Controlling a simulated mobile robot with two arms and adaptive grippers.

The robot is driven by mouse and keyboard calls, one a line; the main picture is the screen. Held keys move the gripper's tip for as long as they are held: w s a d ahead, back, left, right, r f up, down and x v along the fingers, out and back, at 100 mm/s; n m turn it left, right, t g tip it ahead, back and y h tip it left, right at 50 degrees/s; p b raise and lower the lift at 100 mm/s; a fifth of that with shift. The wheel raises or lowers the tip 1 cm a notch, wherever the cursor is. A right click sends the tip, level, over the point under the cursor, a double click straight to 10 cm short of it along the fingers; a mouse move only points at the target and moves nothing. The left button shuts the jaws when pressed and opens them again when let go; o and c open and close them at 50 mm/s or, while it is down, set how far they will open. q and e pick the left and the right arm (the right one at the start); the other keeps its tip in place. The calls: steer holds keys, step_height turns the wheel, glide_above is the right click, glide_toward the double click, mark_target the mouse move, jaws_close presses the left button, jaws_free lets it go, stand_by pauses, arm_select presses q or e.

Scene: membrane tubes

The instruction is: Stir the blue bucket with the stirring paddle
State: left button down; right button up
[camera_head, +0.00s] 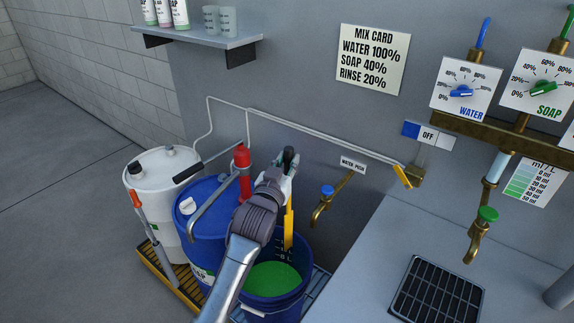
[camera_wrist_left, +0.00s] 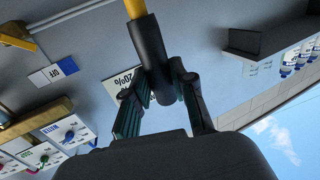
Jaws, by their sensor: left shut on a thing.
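The blue bucket (camera_head: 251,305) stands in the lower middle of the head view, with green liquid (camera_head: 272,279) inside and level marks on its inner wall. My left gripper (camera_head: 287,168) is above the bucket's far side, shut on the dark handle of the stirring paddle. The paddle's yellow shaft (camera_head: 288,225) hangs nearly upright, its lower end within the bucket's opening. I cannot tell whether it touches the liquid. The left wrist view shows the dark handle (camera_wrist_left: 151,60) between the fingers of the left gripper (camera_wrist_left: 160,90). My right gripper is not in view.
A blue drum (camera_head: 206,215) with a red pump (camera_head: 243,175) and a white drum (camera_head: 165,170) stand left of the bucket. A brass tap (camera_head: 322,205) is on the wall behind. A grey counter with a black grate (camera_head: 438,292) lies to the right.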

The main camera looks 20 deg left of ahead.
mark_target(287, 150)
arm_select(q)
step_height(287, 150, up, 4)
steer(key=shift+f+p, duration=0.15)
steer(key=shift+p, duration=1)
steer(key=shift+r+p, duration=1)
steer(key=shift+p, duration=0.1)
